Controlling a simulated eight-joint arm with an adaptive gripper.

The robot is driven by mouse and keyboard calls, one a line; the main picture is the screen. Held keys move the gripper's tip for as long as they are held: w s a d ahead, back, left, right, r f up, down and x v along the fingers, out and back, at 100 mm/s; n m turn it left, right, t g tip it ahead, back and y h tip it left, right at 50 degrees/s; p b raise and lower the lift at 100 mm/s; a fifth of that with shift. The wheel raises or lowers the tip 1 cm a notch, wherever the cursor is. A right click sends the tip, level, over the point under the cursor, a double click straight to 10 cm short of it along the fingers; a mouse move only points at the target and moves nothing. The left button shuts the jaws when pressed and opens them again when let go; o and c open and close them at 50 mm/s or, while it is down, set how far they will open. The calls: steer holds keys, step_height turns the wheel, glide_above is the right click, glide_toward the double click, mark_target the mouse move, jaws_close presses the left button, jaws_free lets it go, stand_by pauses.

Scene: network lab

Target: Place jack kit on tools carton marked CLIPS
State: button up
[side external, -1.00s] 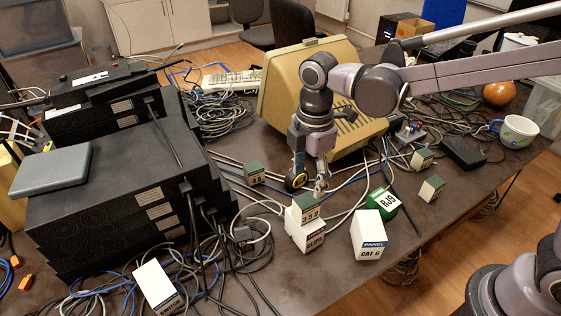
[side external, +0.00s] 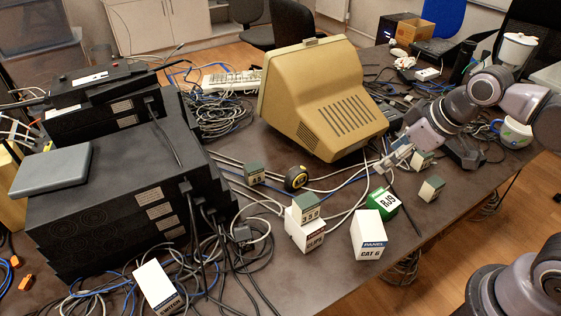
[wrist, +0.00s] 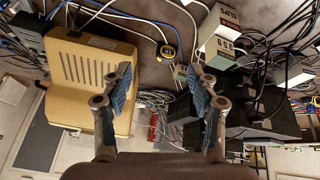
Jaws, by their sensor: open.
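The tools carton marked CLIPS (side external: 305,238) is a white box standing on the table; it also shows in the wrist view (wrist: 211,23). A small box with a green top and white sides (side external: 305,208), marked with digits that look like 359, rests on top of it. I take it as the jack kit, though no such name is readable. This box also shows in the wrist view (wrist: 217,50). My gripper (side external: 382,171) is open and empty, off to the right of the carton and clear of both boxes. Its spread fingers show in the wrist view (wrist: 160,88).
Similar small green-topped boxes stand at the left (side external: 254,175) and right (side external: 432,189). A green RJ9 box (side external: 383,203) and white CAT 6 carton (side external: 368,236) stand right of the CLIPS carton. A tape measure (side external: 297,178), beige monitor (side external: 322,98) and loose cables lie behind.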

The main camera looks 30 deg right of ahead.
steer(key=s+d+m, duration=0.1)
steer(key=m, duration=0.1)
steer(key=s+d+f+m+t, duration=0.1)
steer(key=d, duration=0.1)
steer(key=shift+s+f+m+t, duration=0.1)
steer(key=shift+s+m+t, duration=0.05)
steer(key=shift+m+t, duration=0.2)
